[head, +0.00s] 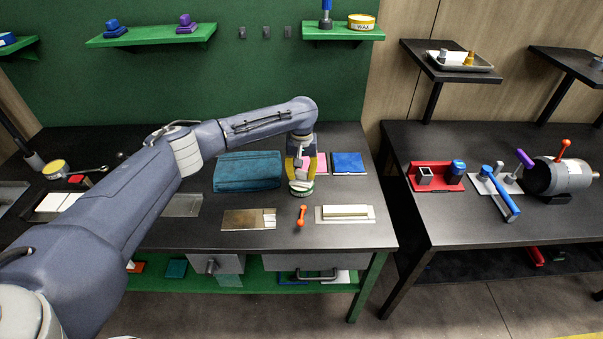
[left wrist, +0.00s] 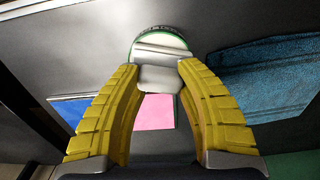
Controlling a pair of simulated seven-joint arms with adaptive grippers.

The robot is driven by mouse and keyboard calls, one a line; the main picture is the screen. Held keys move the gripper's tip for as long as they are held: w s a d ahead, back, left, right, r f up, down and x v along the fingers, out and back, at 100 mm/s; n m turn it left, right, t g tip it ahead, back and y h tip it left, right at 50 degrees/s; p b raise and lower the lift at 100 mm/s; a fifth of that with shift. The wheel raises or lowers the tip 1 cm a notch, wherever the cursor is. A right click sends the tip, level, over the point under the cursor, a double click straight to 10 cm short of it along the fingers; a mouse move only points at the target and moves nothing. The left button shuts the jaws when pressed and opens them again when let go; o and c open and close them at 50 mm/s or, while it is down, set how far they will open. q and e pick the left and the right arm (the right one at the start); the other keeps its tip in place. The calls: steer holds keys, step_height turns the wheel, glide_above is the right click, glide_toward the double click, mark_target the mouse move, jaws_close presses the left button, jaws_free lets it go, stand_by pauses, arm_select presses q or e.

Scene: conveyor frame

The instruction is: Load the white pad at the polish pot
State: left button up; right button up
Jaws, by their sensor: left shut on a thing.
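My left gripper (head: 301,170) is shut on the white pad (head: 301,188), a round pale piece with a green rim. The pad is above the dark bench; I cannot tell whether it touches the top. In the left wrist view, the yellow fingers of the left gripper (left wrist: 158,72) close on its grey-white grip, and the pad (left wrist: 160,41) shows beyond them. A round yellow-sided pot (head: 55,168) with a pale top, likely the polish pot, stands at the far left of the bench. My right gripper is not in view.
Folded teal cloth (head: 247,171) lies left of the pad; pink and blue (head: 348,163) cloths lie behind and right. An orange-handled tool (head: 302,215), a scraped plate (head: 249,219) and a pale block (head: 345,211) are in front. A WAX tin (head: 361,22) stands on the green shelf.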

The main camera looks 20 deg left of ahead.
mark_target(302, 172)
arm_select(q)
steer(key=shift+r, duration=3.5)
steer(key=shift+d, duration=0.1)
